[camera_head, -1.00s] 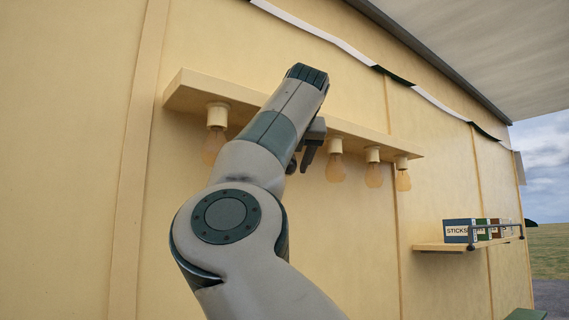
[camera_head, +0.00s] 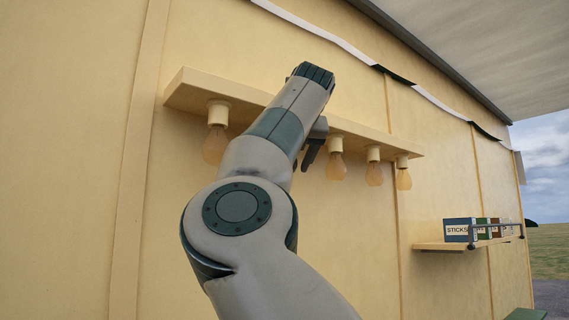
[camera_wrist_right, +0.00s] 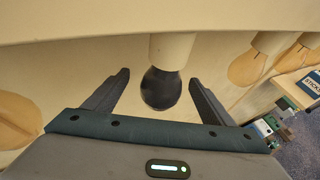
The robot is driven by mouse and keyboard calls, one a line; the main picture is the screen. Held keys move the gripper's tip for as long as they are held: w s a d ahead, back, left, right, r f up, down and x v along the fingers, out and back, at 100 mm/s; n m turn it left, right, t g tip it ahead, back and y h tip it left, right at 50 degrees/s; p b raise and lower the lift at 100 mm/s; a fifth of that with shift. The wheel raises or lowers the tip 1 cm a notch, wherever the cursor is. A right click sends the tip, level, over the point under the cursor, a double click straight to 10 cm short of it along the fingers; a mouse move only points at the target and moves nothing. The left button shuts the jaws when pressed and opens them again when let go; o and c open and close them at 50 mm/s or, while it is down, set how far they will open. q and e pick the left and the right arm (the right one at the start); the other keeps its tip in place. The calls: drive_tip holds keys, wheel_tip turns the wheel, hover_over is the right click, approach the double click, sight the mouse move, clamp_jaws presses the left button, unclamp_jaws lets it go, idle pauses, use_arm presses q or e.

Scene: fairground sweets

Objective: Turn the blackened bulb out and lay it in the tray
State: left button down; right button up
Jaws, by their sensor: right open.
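The blackened bulb (camera_wrist_right: 160,88) hangs from a pale socket in the right wrist view. It is dark and glossy, unlike the amber bulbs. My right gripper (camera_wrist_right: 159,77) is open, with one finger on each side of the bulb and a visible gap on both sides. In the head view my right gripper (camera_head: 309,154) is under the bulb rail, and my arm hides the blackened bulb. My left gripper is not in view. I cannot make out a tray in either view.
The cream bulb rail (camera_head: 370,138) runs along the wall. Amber bulbs hang at left (camera_head: 215,145) and right (camera_head: 336,165) of my arm. A small wall shelf (camera_head: 440,246) at right holds several boxes (camera_head: 459,230), one marked STICKS. A green edge (camera_head: 525,314) shows at bottom right.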

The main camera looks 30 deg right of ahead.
drive_tip(key=shift+s+d+f+n+t+y+b, duration=0.1)
drive_tip(key=shift+n+t+y+b, duration=0.35)
drive_tip(key=shift+n+y, duration=0.7)
drive_tip(key=n+y, duration=0.2)
drive_tip(key=y, duration=0.1)
drive_tip(key=shift+d+r+n+y, duration=0.15)
drive_tip(key=shift+r+n+y, duration=0.1)
drive_tip(key=shift+n, duration=0.1)
drive_tip(key=n+y+p, duration=0.1)
drive_tip(key=n+y, duration=0.1)
drive_tip(key=shift+g+y+p, duration=0.25)
drive_tip(key=shift+y+p, duration=0.05)
drive_tip(key=shift+p, duration=0.1)
drive_tip(key=shift+a+n+g+y+p, duration=0.2)
drive_tip(key=shift+n+g+y+p, duration=0.2)
drive_tip(key=shift+n+y+p, duration=0.6)
drive_tip(key=shift+d+f+n+y, duration=0.1)
drive_tip(key=shift+f+n+y, duration=0.05)
drive_tip(key=shift+n+y, duration=0.35)
drive_tip(key=shift+g, duration=0.3)
drive_tip(key=shift+c, duration=0.7)
